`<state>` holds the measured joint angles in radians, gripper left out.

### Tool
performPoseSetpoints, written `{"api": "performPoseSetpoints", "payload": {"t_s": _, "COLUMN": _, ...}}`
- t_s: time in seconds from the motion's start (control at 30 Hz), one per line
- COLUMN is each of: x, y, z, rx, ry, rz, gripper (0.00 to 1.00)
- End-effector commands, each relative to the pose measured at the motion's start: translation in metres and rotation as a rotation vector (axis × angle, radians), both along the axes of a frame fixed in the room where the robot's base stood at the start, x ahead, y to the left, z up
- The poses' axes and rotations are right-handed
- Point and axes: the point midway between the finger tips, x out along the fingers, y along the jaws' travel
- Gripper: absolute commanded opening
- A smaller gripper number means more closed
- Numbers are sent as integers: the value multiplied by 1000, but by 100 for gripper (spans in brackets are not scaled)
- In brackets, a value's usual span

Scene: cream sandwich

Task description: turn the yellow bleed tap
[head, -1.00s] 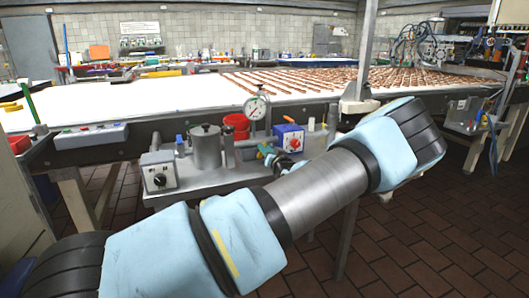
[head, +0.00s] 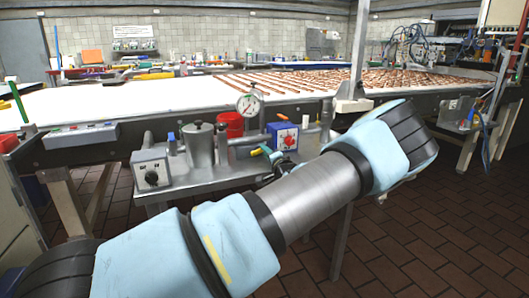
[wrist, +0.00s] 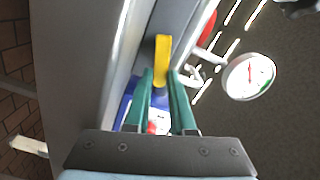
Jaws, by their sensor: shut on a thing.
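The yellow bleed tap (wrist: 162,52) shows in the wrist view as a straight yellow lever. Its near end lies between the two green fingers of my gripper (wrist: 161,75). The fingers are shut on it, one on each side. In the head view a small bit of the yellow tap (head: 256,152) shows beside my teal fingertips (head: 268,152), at the metal shelf. My arm hides most of the gripper and the tap's base there.
A pressure gauge (head: 248,104) stands behind the tap. A blue box with a red knob (head: 285,137) is close to its right. The conveyor table (head: 130,100) lies behind.

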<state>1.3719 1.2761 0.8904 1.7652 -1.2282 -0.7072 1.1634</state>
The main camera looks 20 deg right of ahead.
Motion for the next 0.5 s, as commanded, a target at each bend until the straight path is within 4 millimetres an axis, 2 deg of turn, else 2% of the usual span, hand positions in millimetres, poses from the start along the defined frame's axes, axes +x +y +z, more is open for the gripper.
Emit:
{"api": "performPoseSetpoints", "payload": {"t_s": 0.2, "x": 0, "y": -2, "z": -6, "rx": 116, "ry": 18, "rz": -2, "gripper": 0}}
{"api": "performPoseSetpoints", "payload": {"t_s": 0.5, "x": 0, "y": -2, "z": -9, "rx": 186, "ry": 27, "rz": -2, "gripper": 0}}
